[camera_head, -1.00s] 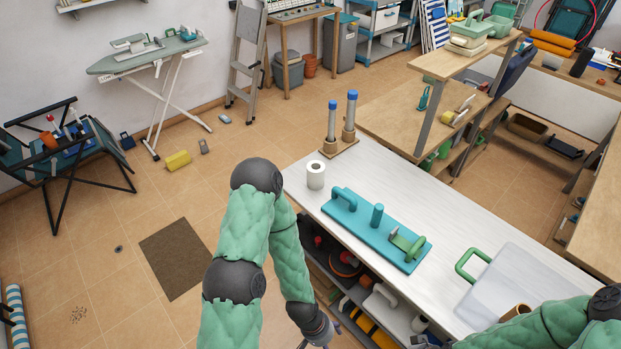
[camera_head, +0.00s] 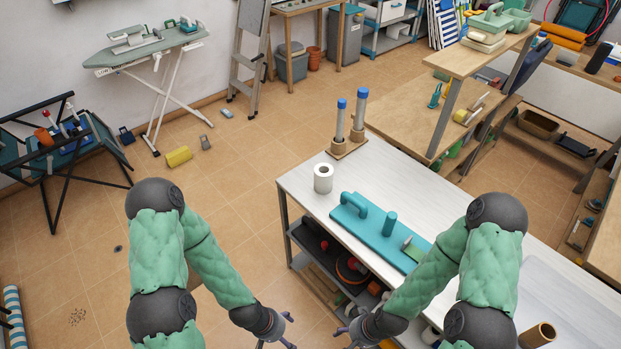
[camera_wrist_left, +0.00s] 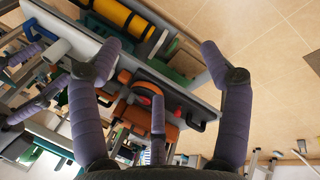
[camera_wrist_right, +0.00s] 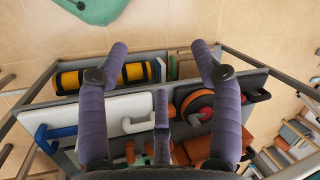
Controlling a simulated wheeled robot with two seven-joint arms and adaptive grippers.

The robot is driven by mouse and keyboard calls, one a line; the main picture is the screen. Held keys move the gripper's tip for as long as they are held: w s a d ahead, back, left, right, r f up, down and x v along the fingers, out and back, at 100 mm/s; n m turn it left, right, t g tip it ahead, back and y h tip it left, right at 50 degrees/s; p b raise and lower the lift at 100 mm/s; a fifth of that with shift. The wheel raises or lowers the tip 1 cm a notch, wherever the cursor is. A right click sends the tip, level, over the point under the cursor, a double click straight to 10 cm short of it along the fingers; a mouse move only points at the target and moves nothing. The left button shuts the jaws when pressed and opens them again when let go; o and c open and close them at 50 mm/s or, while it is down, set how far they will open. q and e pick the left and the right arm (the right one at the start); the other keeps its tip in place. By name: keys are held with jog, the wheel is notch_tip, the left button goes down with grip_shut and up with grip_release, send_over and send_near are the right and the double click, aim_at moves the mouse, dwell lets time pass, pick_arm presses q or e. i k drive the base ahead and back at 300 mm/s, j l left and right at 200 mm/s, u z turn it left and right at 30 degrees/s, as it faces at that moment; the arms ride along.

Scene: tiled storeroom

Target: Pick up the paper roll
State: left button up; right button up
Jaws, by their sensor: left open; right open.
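The white paper roll (camera_head: 323,178) stands upright on the near-left corner of the white-topped workbench (camera_head: 385,168). My left gripper (camera_head: 285,331) is open and empty, low in front of the bench and well below the roll. My right gripper (camera_head: 346,338) is open and empty, also low by the bench's front side. Both wrist views, with the left fingers (camera_wrist_left: 163,50) and right fingers (camera_wrist_right: 160,48) spread, show the shelf under the bench. The paper roll cannot be made out in either wrist view.
A teal board with handles (camera_head: 383,232) lies on the bench right of the roll, partly behind my right arm. Two blue-capped tubes (camera_head: 349,118) stand on a wooden base behind the roll. A brown roll (camera_head: 537,335) is at the lower right.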

aim_at(323, 179)
jog(key=i+j, duration=0.15)
jog(key=j, duration=0.15)
jog(key=i+j+z, duration=0.15)
jog(key=i+j, duration=0.2)
jog(key=j, duration=0.25)
jog(key=i+j+z, duration=0.15)
jog(key=j, duration=0.2)
jog(key=i+j, duration=0.15)
jog(key=j, duration=0.15)
jog(key=z, duration=0.05)
